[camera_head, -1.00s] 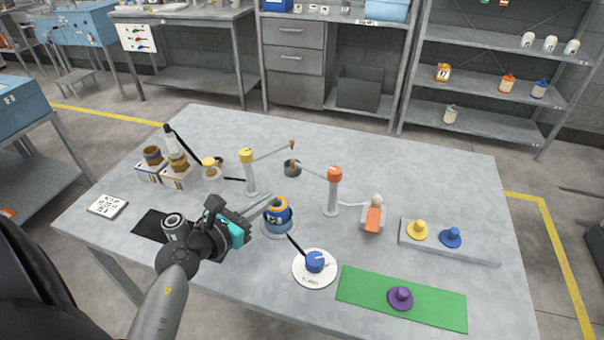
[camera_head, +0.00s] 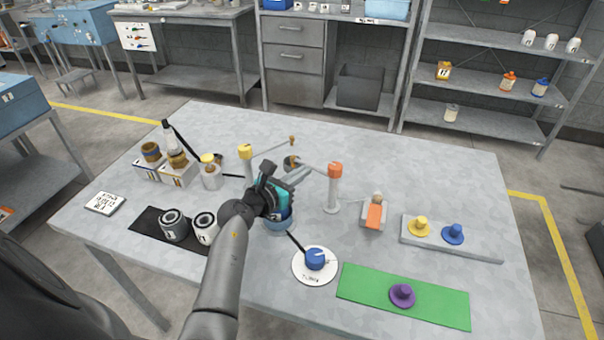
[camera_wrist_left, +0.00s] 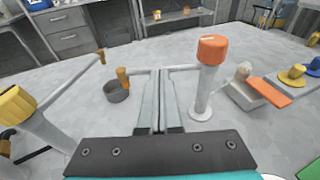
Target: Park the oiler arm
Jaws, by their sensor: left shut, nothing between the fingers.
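The orange-capped post (camera_head: 334,185) stands upright on the table, with a thin arm (camera_head: 311,165) reaching left. In the left wrist view this post (camera_wrist_left: 207,85) is just right of the fingers, and its arm's orange-brown tip (camera_wrist_left: 123,77) is over or beside a small grey cup (camera_wrist_left: 117,93). The yellow-capped post (camera_head: 246,155) has its own arm (camera_head: 272,147) pointing back right. My left gripper (camera_head: 313,173) is shut and empty. Its fingertips (camera_wrist_left: 160,72) overlap the orange post's arm in view; I cannot tell whether they touch it. My right gripper is not in view.
A blue-labelled can stands largely hidden behind my left gripper.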

